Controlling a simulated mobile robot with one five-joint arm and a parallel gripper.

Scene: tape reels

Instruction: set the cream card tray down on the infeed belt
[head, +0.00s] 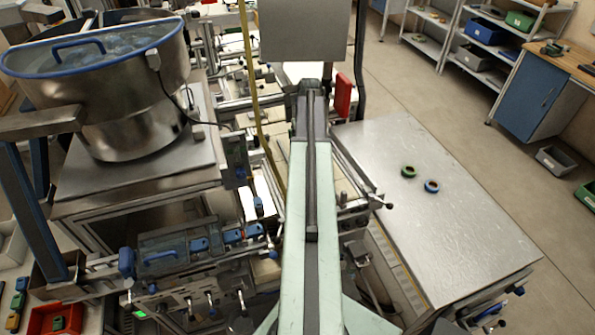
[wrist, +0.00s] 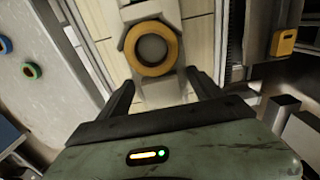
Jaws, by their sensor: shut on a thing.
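My gripper (wrist: 162,92) shows in the wrist view with its two dark fingers on either side of a pale piece, which I take to be the cream card tray (wrist: 165,96). A yellow-orange ring-shaped reel (wrist: 132,50) lies on the pale piece, just beyond the fingertips. A cream, panelled surface, apparently the infeed belt (wrist: 199,38), lies beneath and beyond it. I cannot tell whether the tray touches that surface. In the head view my arm hides the fingers and the tray.
A steel table (head: 450,240) on the right carries a green reel (head: 408,171) and a blue reel (head: 432,186). A large steel bowl (head: 105,90) stands at left. A red part (head: 343,95) stands close beside my arm's far end. Machine rails crowd both sides.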

